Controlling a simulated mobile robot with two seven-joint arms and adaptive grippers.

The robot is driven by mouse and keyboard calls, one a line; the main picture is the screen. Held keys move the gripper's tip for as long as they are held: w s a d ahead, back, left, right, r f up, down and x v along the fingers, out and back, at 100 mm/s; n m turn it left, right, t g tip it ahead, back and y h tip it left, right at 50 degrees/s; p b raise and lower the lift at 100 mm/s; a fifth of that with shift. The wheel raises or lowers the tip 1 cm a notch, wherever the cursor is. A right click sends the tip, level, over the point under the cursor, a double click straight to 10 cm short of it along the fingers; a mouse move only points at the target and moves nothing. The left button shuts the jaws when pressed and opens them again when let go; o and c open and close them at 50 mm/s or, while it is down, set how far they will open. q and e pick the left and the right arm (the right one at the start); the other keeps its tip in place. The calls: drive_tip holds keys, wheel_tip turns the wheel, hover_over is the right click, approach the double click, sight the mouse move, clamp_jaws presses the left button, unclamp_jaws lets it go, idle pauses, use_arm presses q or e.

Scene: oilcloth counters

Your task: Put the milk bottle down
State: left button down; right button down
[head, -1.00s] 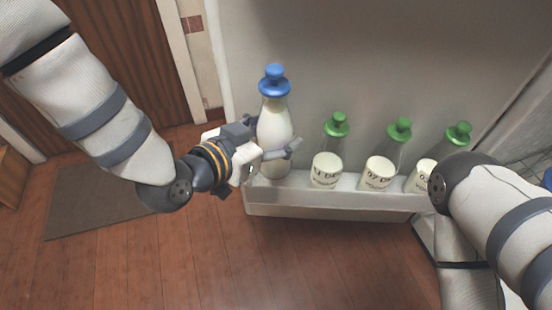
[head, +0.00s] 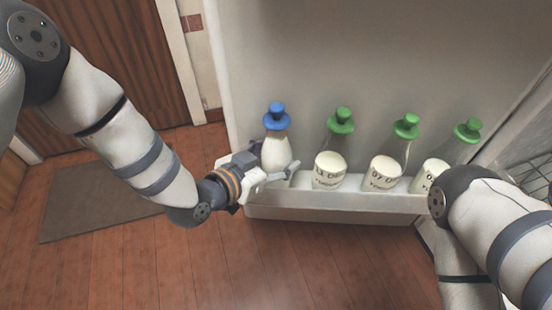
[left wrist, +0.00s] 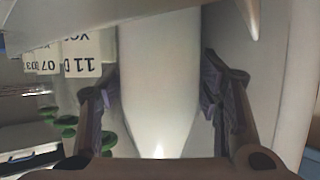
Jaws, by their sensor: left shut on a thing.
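The milk bottle (head: 276,148), white with a blue cap, stands about upright at the left end of the fridge-door shelf (head: 345,207). Its lower part is behind the shelf's front wall, so I cannot tell whether its base touches the shelf floor. My left gripper (head: 277,168) is shut on the bottle, one finger crossing its front. In the left wrist view the white bottle (left wrist: 160,75) is between the two fingers (left wrist: 160,98). My right gripper is out of view.
Several green-capped bottles with labelled white lower parts, the nearest one (head: 329,170), stand in the same shelf to the right. A mat (head: 105,205) lies on the wooden floor, with a brown door behind. My right arm covers the shelf's right end.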

use_arm(q)
drive_tip(key=shift+w+d+f, duration=0.1)
drive_tip(key=shift+w+f, duration=0.15)
drive_tip(key=shift+w, duration=0.05)
drive_tip(key=shift+f, duration=0.1)
drive_tip(key=c, duration=0.8)
unclamp_jaws()
drive_tip(key=shift+s+f, duration=0.1)
